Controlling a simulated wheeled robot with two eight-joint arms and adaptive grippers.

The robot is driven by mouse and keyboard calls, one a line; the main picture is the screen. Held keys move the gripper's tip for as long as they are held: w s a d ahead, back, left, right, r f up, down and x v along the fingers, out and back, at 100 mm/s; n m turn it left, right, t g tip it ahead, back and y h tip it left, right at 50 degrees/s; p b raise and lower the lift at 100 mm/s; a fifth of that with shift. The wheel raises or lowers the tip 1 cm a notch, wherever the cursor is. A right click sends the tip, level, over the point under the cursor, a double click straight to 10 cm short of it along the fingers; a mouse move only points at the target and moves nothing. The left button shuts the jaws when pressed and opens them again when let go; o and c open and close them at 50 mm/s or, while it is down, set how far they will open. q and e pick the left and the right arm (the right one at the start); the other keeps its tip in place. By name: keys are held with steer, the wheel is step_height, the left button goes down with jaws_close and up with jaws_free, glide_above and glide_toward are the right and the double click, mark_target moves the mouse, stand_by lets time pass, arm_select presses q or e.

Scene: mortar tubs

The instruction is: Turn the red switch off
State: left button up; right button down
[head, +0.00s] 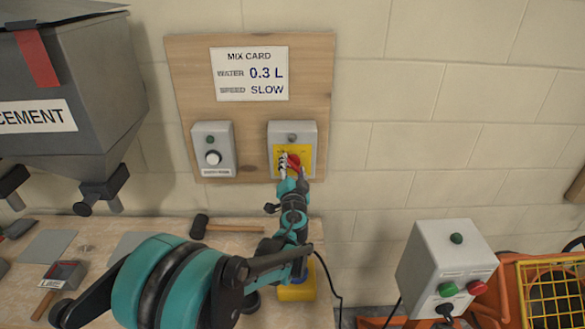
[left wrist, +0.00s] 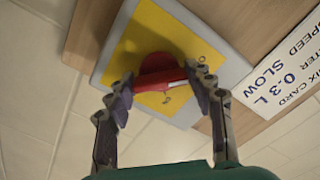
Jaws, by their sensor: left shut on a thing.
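The red switch (head: 293,160) is a rotary knob on the yellow plate (head: 305,151) of a grey box on the wooden wall board. My left gripper (head: 287,164) reaches up to it, its fingers at the knob. In the left wrist view the red knob (left wrist: 158,73) sits between the two fingertips (left wrist: 160,82), and the gripper is shut on it. The knob's handle bar lies across between the fingers. Small marks on the yellow plate are too blurred to read. A grey round lamp (head: 292,138) above the plate looks unlit. My right gripper is not in view.
A second grey box with a white knob (head: 213,157) and green lamp hangs left on the board. A mix card (head: 250,74) is above. A cement hopper (head: 60,100) overhangs the left. A hammer (head: 225,227) lies on the bench. A grey control box (head: 425,262) stands lower right.

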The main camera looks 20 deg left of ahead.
arm_select(q)
steer(key=o, duration=1.2)
steer(key=shift+c, duration=0.2)
steer(key=v, duration=1.2)
